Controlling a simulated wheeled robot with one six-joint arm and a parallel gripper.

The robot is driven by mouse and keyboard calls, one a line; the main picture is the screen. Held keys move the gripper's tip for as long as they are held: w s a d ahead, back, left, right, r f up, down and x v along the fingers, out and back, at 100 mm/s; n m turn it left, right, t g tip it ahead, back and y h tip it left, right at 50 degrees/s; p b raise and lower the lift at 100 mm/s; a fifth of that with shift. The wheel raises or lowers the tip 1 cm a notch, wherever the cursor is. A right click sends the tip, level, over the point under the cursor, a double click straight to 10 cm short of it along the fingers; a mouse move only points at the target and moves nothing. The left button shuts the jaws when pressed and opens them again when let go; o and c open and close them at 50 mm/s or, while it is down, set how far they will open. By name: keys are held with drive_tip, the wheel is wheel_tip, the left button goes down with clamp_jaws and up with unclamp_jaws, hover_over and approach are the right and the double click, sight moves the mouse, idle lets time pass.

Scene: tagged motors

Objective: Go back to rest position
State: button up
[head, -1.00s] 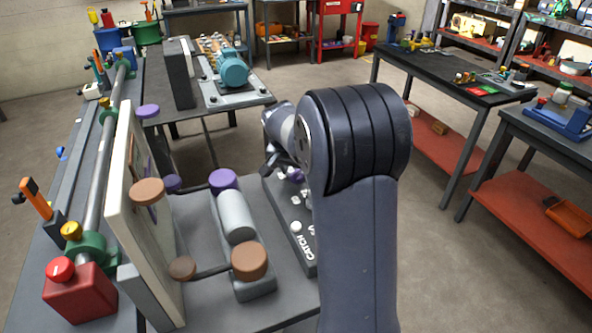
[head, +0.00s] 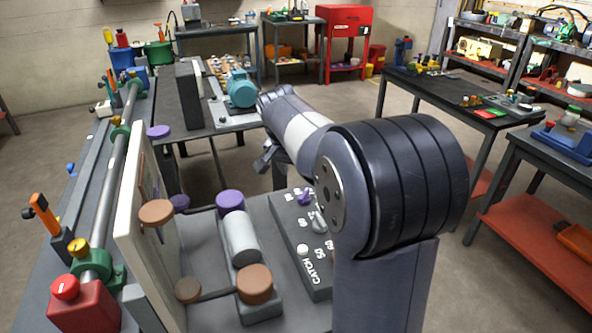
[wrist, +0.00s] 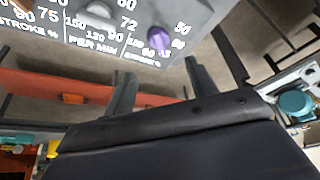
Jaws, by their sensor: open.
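My gripper (head: 264,162) shows in the head view as small dark fingers, partly hidden by my arm. It hangs in the air beyond the far edge of the dark dial panel (head: 290,240). In the wrist view, the two fingers of my gripper (wrist: 163,75) stand apart with nothing between them. The dial panel (wrist: 130,22), with white lettering and a purple knob (wrist: 158,38), is at the top of that view, apart from the fingers.
A bench-top machine with brown and purple knobs (head: 254,284) and an upright pale board (head: 140,215) stands at the near left. A teal motor (head: 241,88) sits on a table behind. Open floor (head: 345,98) lies between the tables.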

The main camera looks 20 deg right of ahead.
sight(304, 194)
drive_tip(key=shift+f, duration=0.15)
drive_tip(key=x, duration=1)
drive_tip(key=shift+w+d+f, duration=0.1)
drive_tip(key=shift+d+f, duration=0.05)
drive_tip(key=shift+f, duration=0.15)
drive_tip(key=shift+n, duration=0.3)
